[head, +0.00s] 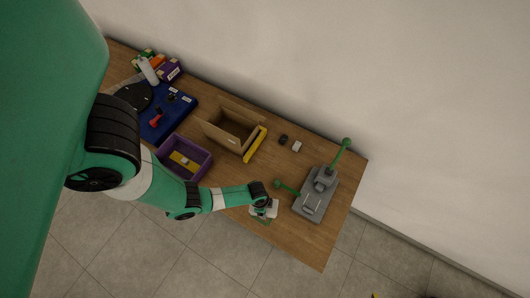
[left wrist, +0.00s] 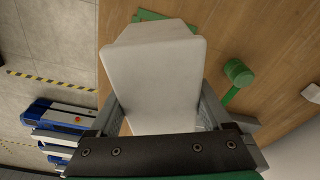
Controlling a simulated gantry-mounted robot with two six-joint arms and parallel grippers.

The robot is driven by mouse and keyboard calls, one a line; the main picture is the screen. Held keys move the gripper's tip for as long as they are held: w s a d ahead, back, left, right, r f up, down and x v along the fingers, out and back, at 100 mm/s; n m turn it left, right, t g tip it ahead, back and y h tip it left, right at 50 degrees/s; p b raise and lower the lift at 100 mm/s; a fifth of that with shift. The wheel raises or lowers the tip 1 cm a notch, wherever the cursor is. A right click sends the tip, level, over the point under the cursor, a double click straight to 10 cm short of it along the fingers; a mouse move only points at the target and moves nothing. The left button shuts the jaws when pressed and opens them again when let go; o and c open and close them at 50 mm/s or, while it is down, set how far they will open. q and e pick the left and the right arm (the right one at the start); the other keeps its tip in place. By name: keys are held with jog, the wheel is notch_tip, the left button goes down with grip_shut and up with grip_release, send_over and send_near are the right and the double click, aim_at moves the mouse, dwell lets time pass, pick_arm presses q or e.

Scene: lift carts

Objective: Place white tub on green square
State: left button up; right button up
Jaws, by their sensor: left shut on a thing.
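The white tub (left wrist: 155,75) fills the middle of the left wrist view, between the two fingers of my left gripper (left wrist: 160,118), which is shut on it. In the head view the tub (head: 271,210) shows at the end of my left arm, near the table's front edge, partly hidden by the gripper (head: 264,204). The green square (left wrist: 148,15) shows only as an edge beyond the tub; the tub hides the rest. I cannot tell whether the tub touches it. My right gripper is not in view.
A grey device (head: 315,195) with green-knobbed levers stands close right of the tub; one green knob (left wrist: 238,72) is near the right finger. A purple bin (head: 184,157), an open cardboard box (head: 232,130) and a blue board (head: 168,113) lie to the left.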

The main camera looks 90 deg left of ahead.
pick_arm(q)
notch_tip(320, 180, down, 4)
jog(key=b, duration=0.3)
jog(key=shift+f, duration=0.2)
jog(key=shift+r, duration=0.1)
jog(key=o, duration=1.5)
